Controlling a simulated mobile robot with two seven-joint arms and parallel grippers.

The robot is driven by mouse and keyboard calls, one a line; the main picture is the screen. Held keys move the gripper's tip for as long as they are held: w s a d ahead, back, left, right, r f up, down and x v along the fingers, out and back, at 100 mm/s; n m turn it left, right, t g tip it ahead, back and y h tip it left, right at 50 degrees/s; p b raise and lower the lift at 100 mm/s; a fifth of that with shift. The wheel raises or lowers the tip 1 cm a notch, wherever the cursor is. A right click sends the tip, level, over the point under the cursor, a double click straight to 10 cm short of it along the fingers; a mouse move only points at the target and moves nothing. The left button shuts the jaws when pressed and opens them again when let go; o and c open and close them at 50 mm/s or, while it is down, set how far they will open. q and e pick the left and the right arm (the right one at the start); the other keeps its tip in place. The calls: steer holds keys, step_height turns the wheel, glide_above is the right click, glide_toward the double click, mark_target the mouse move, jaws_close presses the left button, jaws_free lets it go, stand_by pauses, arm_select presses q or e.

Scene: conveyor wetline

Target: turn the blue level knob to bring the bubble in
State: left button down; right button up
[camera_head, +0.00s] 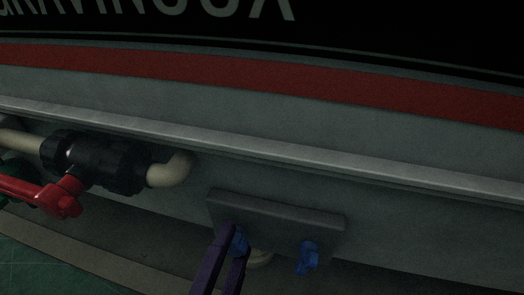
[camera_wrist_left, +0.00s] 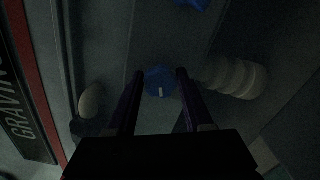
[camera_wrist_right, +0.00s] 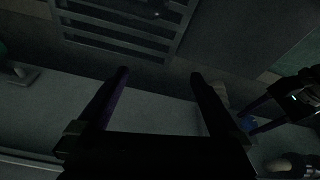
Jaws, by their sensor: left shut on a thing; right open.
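Two blue knobs show under a grey panel in the head view: a left one (camera_head: 240,242) and a right one (camera_head: 307,258). My left gripper (camera_head: 235,232), with dark purple fingers, is shut on the left knob. In the left wrist view this knob (camera_wrist_left: 158,83) sits between the fingertips (camera_wrist_left: 162,73) and bears a short white mark. The other knob (camera_wrist_left: 194,3) is at the top edge there. My right gripper (camera_wrist_right: 160,73) is open and empty in the right wrist view. I see no bubble or level vial in any view.
The grey panel (camera_head: 285,209) sits on the tank wall below a metal ledge. A pale pipe with a black union (camera_head: 100,160) and a red-handled valve (camera_head: 60,200) is at the left. A pale ribbed fitting (camera_wrist_left: 235,77) is beside the held knob. A slatted grate (camera_wrist_right: 125,30) lies beyond my right gripper.

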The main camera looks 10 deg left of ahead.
arm_select(q)
steer(key=m, duration=0.5)
steer(key=shift+m, duration=2.4)
steer(key=c, duration=0.7)
jaws_free()
steer(key=o, duration=0.4)
steer(key=shift+f, duration=0.15)
arm_select(e)
steer(key=shift+s, duration=0.1)
arm_select(q)
steer(key=shift+s, duration=0.15)
